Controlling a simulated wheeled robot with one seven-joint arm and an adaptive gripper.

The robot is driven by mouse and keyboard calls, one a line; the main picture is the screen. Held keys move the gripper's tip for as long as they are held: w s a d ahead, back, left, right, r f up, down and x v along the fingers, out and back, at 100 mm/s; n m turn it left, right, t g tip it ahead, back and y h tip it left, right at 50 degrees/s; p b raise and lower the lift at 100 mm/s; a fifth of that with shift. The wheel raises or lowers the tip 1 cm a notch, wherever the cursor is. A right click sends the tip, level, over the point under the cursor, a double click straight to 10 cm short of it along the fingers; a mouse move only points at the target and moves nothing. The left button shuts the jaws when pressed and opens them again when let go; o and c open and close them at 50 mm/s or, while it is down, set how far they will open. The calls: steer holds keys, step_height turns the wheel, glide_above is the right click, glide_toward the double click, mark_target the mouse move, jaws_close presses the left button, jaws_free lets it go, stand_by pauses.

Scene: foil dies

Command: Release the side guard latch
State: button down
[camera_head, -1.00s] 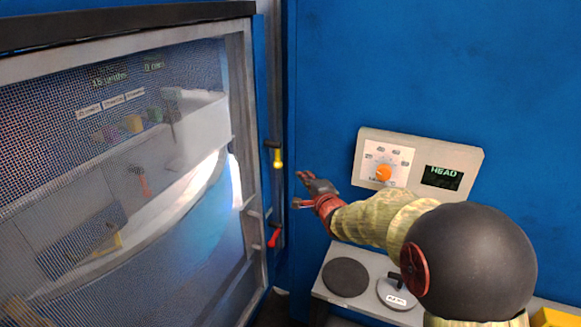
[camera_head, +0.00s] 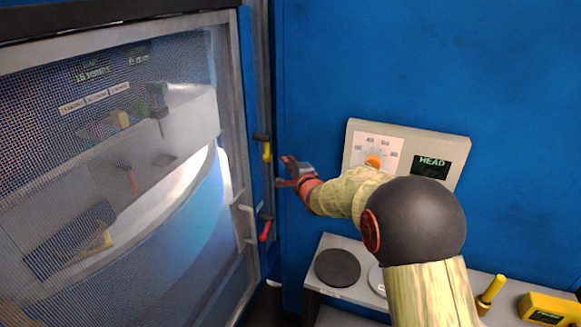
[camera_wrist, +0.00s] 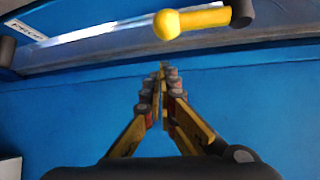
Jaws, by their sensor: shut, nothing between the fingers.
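A yellow-handled lever (camera_head: 267,150) with a dark pivot is on the frame edge at the right of the mesh guard door (camera_head: 240,120). A red-handled lever (camera_head: 265,230) hangs lower on the same edge. I cannot tell from a label which one is the side guard latch. My gripper (camera_head: 284,172) is just right of and slightly below the yellow handle, apart from it. In the wrist view the yellow handle (camera_wrist: 195,20) lies across the top, beyond the closed fingertips (camera_wrist: 162,70). The fingers are shut and hold nothing.
A blue wall (camera_head: 400,60) fills the right side. A beige control box (camera_head: 405,150) with an orange dial and a display is mounted there. Below, a shelf (camera_head: 345,290) carries a dark disc (camera_head: 338,267). A yellow device (camera_head: 548,308) is at lower right.

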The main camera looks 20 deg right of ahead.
steer(key=shift+w+a+r, duration=0.1)
steer(key=shift+w+a, duration=0.05)
steer(key=shift+a, duration=0.65)
steer(key=shift+w+a+r, duration=0.1)
steer(key=shift+a, duration=0.7)
steer(key=shift+f, duration=0.1)
